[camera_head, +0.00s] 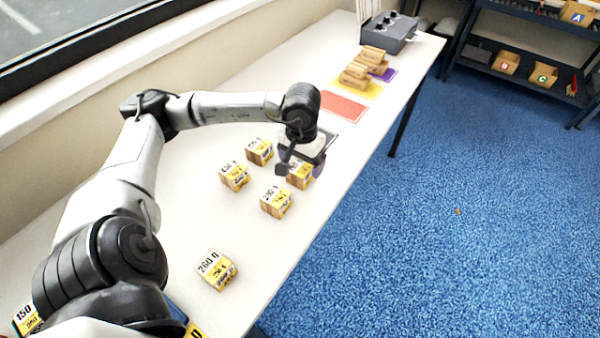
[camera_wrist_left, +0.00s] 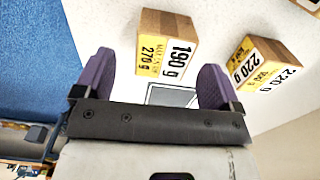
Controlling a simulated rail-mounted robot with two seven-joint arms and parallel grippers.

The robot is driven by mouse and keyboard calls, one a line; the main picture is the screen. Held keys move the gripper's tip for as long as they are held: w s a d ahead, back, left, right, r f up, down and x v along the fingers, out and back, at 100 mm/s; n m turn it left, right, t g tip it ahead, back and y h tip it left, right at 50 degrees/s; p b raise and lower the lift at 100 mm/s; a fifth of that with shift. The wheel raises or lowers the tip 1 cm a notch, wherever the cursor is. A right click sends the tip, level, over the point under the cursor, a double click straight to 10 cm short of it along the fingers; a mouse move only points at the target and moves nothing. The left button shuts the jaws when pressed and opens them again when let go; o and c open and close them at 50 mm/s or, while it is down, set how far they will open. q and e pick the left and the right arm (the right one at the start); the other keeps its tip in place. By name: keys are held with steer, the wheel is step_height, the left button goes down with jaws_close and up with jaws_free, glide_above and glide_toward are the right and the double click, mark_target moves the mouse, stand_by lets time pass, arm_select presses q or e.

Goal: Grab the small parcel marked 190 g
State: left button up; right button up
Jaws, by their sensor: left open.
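The small parcel marked 190 g (camera_wrist_left: 166,42) is a brown carton with a white and yellow label. In the left wrist view it stands on the table just ahead of the purple fingers, between their lines. In the head view it appears to be the parcel (camera_head: 299,176) partly hidden under my left gripper (camera_head: 302,163). My left gripper is open and empty; its fingers also show in the left wrist view (camera_wrist_left: 156,80), on either side of the near space. My right gripper is not in view.
A 220 g parcel (camera_wrist_left: 262,62) stands close beside. Other similar parcels (camera_head: 276,202), (camera_head: 235,176), (camera_head: 259,151) cluster nearby. A 260 g parcel (camera_head: 216,269) stands nearer. Red (camera_head: 343,105) and yellow (camera_head: 358,88) mats lie farther along the white table (camera_head: 300,245).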

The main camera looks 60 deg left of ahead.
mark_target(300, 167)
arm_select(q)
steer(key=shift+s+a+f, duration=0.1)
steer(key=shift+s+f, duration=0.05)
steer(key=shift+f, duration=2.35)
steer(key=shift+c, duration=0.3)
steer(key=c, duration=1)
